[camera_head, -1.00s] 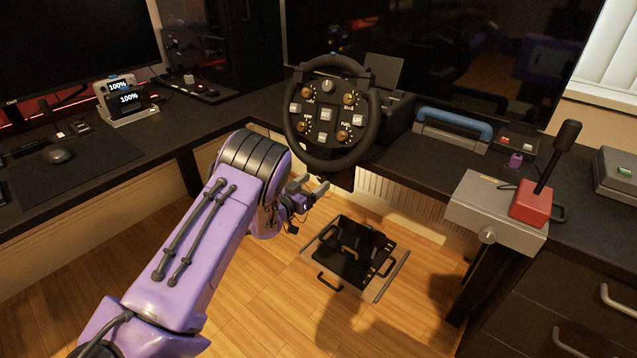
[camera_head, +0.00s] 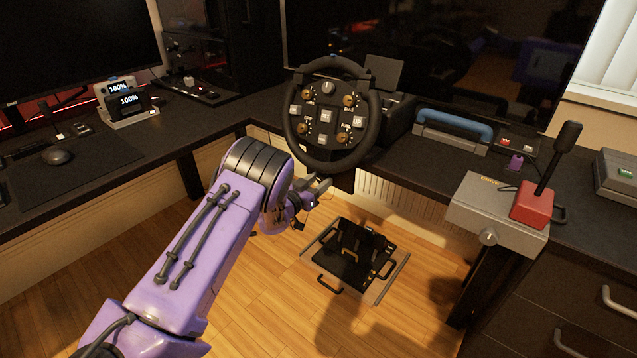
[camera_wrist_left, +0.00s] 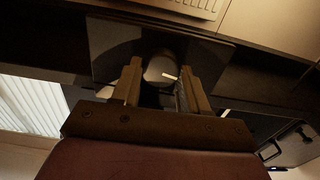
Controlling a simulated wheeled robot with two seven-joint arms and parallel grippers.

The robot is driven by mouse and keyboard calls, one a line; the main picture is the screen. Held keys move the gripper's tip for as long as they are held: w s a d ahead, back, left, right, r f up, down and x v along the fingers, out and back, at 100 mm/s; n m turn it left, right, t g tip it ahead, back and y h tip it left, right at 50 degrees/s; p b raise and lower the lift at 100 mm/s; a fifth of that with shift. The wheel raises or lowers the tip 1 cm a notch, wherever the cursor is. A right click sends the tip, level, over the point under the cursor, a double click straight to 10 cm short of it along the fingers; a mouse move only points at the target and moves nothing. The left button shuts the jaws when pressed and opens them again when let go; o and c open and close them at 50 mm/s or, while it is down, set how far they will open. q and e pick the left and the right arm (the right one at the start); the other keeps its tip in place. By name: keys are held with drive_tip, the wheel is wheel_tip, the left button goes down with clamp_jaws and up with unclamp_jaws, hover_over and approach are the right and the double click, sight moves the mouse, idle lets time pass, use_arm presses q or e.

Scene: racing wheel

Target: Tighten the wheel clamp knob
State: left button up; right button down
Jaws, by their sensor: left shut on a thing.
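The black racing wheel (camera_head: 327,128), with its button panel, stands at the edge of the desk. My left gripper (camera_head: 320,186) is just below the wheel's lower rim, under the desk edge. In the left wrist view, its two fingers (camera_wrist_left: 162,76) are shut on a pale, round wheel clamp knob (camera_wrist_left: 160,68) under the wheel mount. The knob is hidden in the head view. The right gripper is in neither view.
A pedal set (camera_head: 350,262) lies on the wooden floor below. A shifter with a red base (camera_head: 533,206) stands on a grey side mount (camera_head: 480,212) at right. The dark desk (camera_head: 225,118) runs behind and to the left of my arm.

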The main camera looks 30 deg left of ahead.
use_arm(q)
drive_tip(key=m+b, duration=0.1)
drive_tip(key=m, duration=0.3)
drive_tip(key=shift+f+m, duration=0.15)
drive_tip(key=shift+m, duration=0.15)
drive_tip(key=m+b, duration=0.1)
drive_tip(key=m, duration=0.2)
drive_tip(key=shift+d+b, duration=0.15)
drive_tip(key=shift+b, duration=0.15)
drive_tip(key=shift+f+m+b, duration=0.1)
drive_tip(key=shift+m+b, duration=1.6)
drive_tip(key=shift+m, duration=2)
drive_tip(key=o, duration=1.1)
drive_tip(key=shift+c, duration=0.2)
drive_tip(key=shift+s, duration=0.1)
